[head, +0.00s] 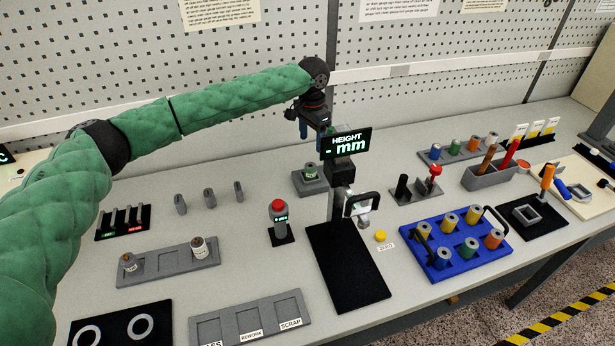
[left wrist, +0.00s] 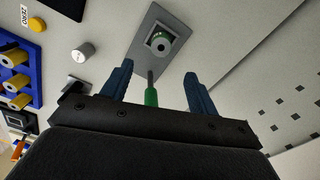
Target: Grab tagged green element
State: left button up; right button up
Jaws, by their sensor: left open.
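The green element with a pale tag (head: 310,172) sits in a small grey square holder (head: 312,189) in the middle of the bench. The element also shows from above in the left wrist view (left wrist: 162,42), in its holder (left wrist: 146,20). My left gripper (head: 312,136) is above and behind the holder, apart from the element. In the left wrist view its two blue fingers (left wrist: 158,88) are spread, with the element beyond their tips. A green piece with a thin grey tip (left wrist: 151,94) shows between the fingers; I cannot tell what it is. My right gripper is not in view.
A height gauge with a display (head: 346,143) stands just right of the holder, close to my left gripper. A red-button post (head: 279,220) stands in front. A blue tray (head: 441,275) holds several spools at right.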

aim_at(311, 167)
pick_arm(q)
jog(key=f+b, duration=0.1)
jog(key=f, duration=0.1)
jog(key=f+b, duration=0.1)
jog(key=b, duration=0.1)
jog(key=shift+s+d+f, duration=0.1)
jog(key=shift+d+f, duration=0.1)
jog(key=shift+f, duration=0.25)
jog(key=shift+a+f, duration=0.1)
jog(key=shift+f, duration=0.1)
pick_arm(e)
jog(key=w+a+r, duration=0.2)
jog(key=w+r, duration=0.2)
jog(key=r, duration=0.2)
pick_arm(q)
jog(key=shift+f+p, duration=0.5)
jog(key=shift+f, duration=0.45)
jog(key=f+p, duration=0.1)
jog(key=f, duration=0.1)
jog(key=f+p, duration=0.1)
jog(key=shift+a+f, duration=0.2)
jog(key=shift+f, duration=0.15)
jog(key=shift+f+p, duration=0.5)
jog(key=shift+f, duration=0.35)
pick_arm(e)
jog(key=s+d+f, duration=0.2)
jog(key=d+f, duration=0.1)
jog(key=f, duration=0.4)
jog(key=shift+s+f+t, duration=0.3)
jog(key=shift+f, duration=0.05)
